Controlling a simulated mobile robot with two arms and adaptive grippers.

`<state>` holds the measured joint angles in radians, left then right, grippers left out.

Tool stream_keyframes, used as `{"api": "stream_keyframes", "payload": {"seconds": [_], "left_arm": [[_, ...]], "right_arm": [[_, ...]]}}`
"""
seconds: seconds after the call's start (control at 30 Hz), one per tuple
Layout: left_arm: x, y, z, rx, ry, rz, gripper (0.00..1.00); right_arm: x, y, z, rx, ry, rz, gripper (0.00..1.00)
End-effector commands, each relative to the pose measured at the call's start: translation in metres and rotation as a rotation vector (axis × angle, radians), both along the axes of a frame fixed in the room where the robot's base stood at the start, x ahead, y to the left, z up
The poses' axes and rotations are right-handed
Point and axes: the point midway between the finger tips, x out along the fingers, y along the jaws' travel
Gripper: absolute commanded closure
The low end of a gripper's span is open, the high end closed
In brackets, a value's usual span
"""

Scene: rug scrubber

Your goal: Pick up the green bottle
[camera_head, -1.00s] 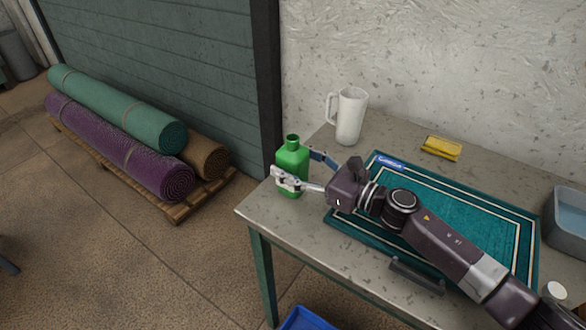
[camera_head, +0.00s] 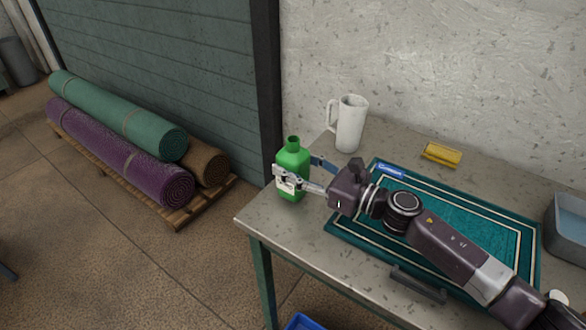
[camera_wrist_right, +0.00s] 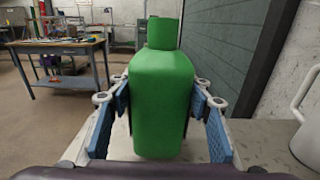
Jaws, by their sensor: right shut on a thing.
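The green bottle (camera_head: 293,158) stands upright near the left corner of the grey table (camera_head: 268,221) in the head view. My right gripper (camera_head: 300,178) reaches it from the right and is shut on its body, one finger on each side. In the right wrist view the bottle (camera_wrist_right: 162,100) fills the middle, between the blue finger pads of my right gripper (camera_wrist_right: 162,118). I cannot tell whether the bottle's base touches the table. My left gripper is not in view.
A white pitcher (camera_head: 350,124) stands behind the bottle. A yellow sponge (camera_head: 441,154), a teal mat (camera_head: 470,222) and a grey basin (camera_head: 566,228) are to the right. Rolled rugs (camera_head: 120,150) lie on a floor pallet at left. Another table (camera_wrist_right: 60,48) stands in the background.

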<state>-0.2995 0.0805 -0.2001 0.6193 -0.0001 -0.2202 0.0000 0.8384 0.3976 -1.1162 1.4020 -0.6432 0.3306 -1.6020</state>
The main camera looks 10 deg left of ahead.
Motion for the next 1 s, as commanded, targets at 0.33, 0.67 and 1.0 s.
{"api": "stream_keyframes", "payload": {"seconds": [0.33, 0.67, 1.0], "left_arm": [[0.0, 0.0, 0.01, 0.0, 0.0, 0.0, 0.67], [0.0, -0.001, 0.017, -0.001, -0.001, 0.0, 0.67], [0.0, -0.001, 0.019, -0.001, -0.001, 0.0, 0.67]], "right_arm": [[0.0, 0.0, 0.085, 0.0, -0.013, 0.002, 0.95], [0.0, 0.0, 0.153, 0.002, -0.009, 0.0, 0.95], [0.0, 0.0, 0.183, 0.003, -0.004, 0.0, 0.95]]}}
